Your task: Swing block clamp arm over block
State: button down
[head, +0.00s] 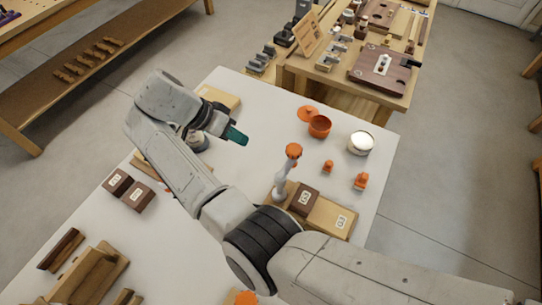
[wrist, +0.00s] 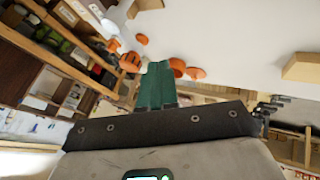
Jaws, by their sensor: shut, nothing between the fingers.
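My gripper (head: 238,137) has teal fingers and is shut and empty above the white table, up and to the left of the clamp in the head view. Its closed fingers (wrist: 157,84) also show in the wrist view. The block clamp (head: 281,184) is a pale upright post with an orange top (head: 293,150). It stands at the left end of a light wooden board (head: 330,216), apart from my gripper. A dark brown block (head: 303,199) with a white label sits on the board, right of the post. I cannot clearly tell which way the clamp arm points.
An orange pot (head: 319,126), an orange lid (head: 307,113), a white round bowl (head: 361,142) and small orange pieces (head: 360,181) stand beyond the clamp. Two dark labelled blocks (head: 128,191) lie at the left. My arm crosses the table's near side. The table's middle is mostly clear.

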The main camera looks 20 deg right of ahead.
aim_at(287, 168)
jog(key=s+d+f, duration=0.5)
jog(key=d+f, duration=0.3)
dwell(0.4)
jog(key=shift+w+d+f, duration=0.15)
jog(key=shift+d, duration=0.1)
